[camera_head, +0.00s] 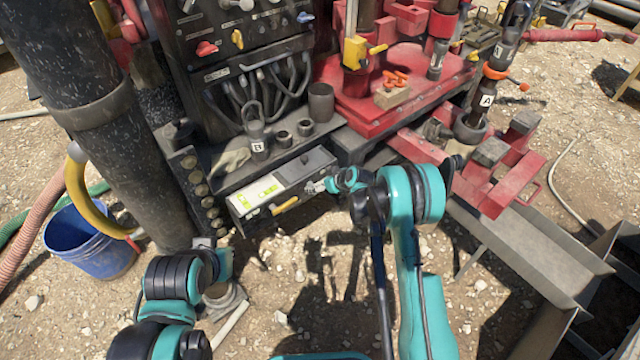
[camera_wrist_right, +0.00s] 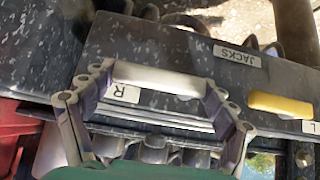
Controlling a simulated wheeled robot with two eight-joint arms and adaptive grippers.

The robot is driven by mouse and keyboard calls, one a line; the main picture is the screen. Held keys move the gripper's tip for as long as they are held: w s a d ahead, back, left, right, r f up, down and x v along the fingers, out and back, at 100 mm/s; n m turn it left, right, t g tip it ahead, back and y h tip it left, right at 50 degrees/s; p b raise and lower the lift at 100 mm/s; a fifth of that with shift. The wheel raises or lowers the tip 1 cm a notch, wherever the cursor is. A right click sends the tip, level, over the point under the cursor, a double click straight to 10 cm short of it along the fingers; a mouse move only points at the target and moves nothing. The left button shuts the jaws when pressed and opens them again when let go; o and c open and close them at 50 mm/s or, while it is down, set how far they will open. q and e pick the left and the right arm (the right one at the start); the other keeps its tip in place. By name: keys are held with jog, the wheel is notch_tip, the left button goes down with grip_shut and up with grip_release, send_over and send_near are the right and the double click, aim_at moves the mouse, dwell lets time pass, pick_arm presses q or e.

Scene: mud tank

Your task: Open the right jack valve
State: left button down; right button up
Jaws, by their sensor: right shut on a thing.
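The jack valve box (camera_head: 258,196), a grey-black panel with yellow-green labels, sits at the front of the rig in the head view. In the right wrist view, the right jack valve's pale handle (camera_wrist_right: 160,78) lies beside the "R" label (camera_wrist_right: 126,93). My right gripper (camera_head: 316,187) is at the right end of the box, its two fingers closed against the ends of that handle. The left jack valve's yellow handle (camera_wrist_right: 282,104) is apart from the gripper, near the "L" label (camera_wrist_right: 308,126).
A control panel (camera_head: 225,72) with levers and hoses rises behind the box. A thick dark column (camera_head: 105,110) and a blue bucket (camera_head: 90,240) stand at left. Red steel beams (camera_head: 440,160) and a grey metal trough (camera_head: 520,250) lie at right.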

jog(key=o, duration=1.6)
jog(key=shift+c, duration=0.2)
jog(key=v, duration=1.2)
